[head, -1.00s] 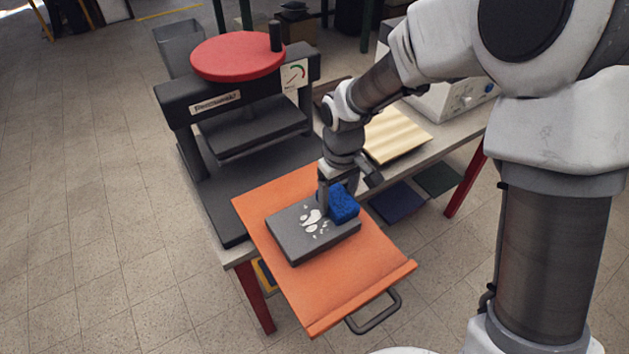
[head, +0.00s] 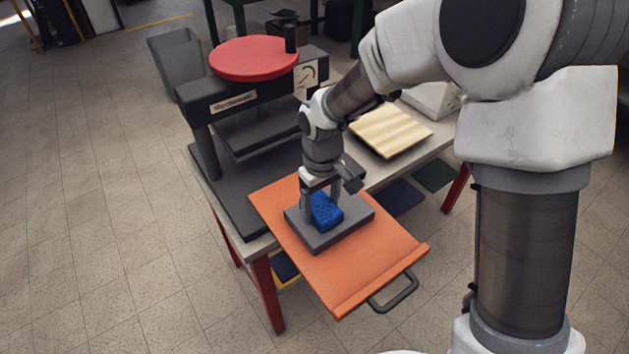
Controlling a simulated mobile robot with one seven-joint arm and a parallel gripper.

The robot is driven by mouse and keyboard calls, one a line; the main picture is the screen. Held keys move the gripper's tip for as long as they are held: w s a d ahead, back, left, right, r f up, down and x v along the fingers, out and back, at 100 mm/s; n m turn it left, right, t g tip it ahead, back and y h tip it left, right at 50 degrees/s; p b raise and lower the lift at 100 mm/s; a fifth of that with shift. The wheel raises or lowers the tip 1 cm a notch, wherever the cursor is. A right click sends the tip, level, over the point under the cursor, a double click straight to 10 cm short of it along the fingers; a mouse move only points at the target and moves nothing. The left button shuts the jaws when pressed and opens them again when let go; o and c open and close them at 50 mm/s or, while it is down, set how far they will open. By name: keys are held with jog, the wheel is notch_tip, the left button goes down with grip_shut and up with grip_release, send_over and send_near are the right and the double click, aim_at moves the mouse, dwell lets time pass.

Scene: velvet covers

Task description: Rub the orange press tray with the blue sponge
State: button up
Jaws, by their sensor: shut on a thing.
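The orange press tray (head: 365,263) sticks out from the press toward the front, with a dark handle on its near edge. A dark grey block (head: 345,228) lies on it. My gripper (head: 321,212) points down over the block, shut on the blue sponge (head: 326,213). The sponge sits at the block's top surface, and it looks to be touching it. No white spots show on the visible part of the block; the part under the sponge and fingers is hidden.
The black press with a red round top (head: 253,59) stands behind the tray. A ridged cream board (head: 390,131) lies on the table to the right. A grey bin (head: 176,62) stands behind left. Floor is open at the left and front.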

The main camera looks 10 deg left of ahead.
jog(key=r, duration=0.1)
jog(key=r+p, duration=0.1)
jog(key=r, duration=0.1)
jog(key=shift+w+d+r, duration=0.1)
jog(key=shift+w+d, duration=0.05)
jog(key=shift+w, duration=0.05)
jog(key=shift+r+p, duration=1.85)
jog(key=shift+r, duration=0.4)
